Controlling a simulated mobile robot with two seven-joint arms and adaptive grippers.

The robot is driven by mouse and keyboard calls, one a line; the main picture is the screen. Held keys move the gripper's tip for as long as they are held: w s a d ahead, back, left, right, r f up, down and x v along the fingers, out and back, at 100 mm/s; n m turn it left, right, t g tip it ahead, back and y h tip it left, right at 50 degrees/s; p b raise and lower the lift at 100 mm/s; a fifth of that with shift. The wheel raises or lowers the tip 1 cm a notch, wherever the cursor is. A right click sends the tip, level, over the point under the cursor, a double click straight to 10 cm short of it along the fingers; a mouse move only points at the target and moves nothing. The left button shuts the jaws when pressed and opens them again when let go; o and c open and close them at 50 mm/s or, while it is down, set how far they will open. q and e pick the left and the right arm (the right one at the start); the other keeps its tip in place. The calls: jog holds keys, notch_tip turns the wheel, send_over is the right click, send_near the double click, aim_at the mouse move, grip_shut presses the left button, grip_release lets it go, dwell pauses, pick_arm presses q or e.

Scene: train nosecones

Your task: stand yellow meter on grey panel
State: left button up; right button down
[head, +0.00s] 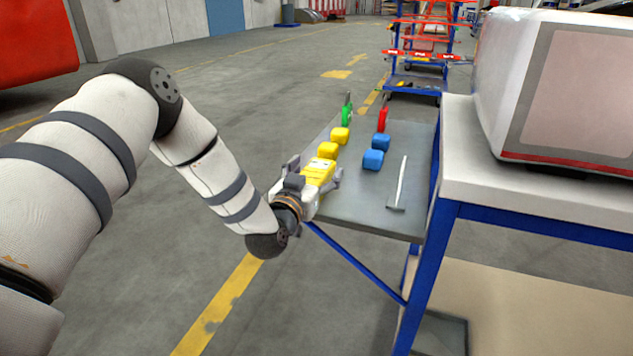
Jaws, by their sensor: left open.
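The yellow meter (320,169) is at the near left edge of the grey panel (345,206). My left gripper (315,173) is at the meter, with its open fingers on either side of it. The gripper hides the near part of the meter, and I cannot tell whether the meter's base touches the panel. My right gripper is not in view.
Two yellow blocks (328,150) and two blue blocks (373,159) stand farther back on the panel. Behind them are a green-handled tool (347,116) and a red-handled tool (383,119). A grey T-shaped tool (401,183) lies right. A white-topped bench (540,196) borders the right side.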

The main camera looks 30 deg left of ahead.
aim_at(317, 171)
pick_arm(q)
jog(key=shift+w, duration=0.15)
